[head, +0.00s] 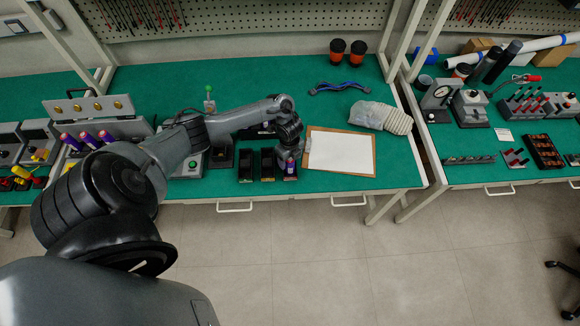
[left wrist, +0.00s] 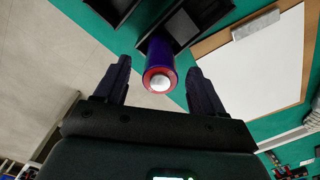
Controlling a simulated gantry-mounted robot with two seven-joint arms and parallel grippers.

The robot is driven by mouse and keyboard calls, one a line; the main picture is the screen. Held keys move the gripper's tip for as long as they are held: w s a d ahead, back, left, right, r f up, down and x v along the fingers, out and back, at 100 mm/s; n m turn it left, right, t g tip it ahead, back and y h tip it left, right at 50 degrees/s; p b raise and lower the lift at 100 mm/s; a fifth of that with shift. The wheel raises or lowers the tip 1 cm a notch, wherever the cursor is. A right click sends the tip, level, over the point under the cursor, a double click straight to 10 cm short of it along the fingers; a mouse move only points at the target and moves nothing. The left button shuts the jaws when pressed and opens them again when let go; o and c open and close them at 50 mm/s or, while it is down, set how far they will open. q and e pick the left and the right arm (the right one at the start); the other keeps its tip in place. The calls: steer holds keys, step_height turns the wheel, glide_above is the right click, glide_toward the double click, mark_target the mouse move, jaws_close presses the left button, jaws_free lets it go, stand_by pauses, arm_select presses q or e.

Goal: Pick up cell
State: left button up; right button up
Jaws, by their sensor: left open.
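A purple cell (head: 291,166) with a red end stands in the rightmost of the black bins on the green bench. In the left wrist view the cell (left wrist: 160,70) shows end-on, with a red rim and a pale round terminal. My left gripper (head: 289,156) is over that bin, pointing down. In the left wrist view its two fingers are apart, one on each side of the cell, with visible gaps. It is open and holds nothing. Several more purple cells (head: 88,141) stand in a row at the left. My right gripper is not in view.
A clipboard with white paper (head: 340,152) lies just right of the bins, and a pale glove-like bundle (head: 382,117) lies behind it. Two black bins (head: 256,165) sit left of the cell. The bench's front edge is close. Green surface is free behind the clipboard.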

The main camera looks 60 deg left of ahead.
arm_select(q)
steer(key=shift+f, duration=1.15)
steer(key=shift+c, duration=0.4)
jaws_close()
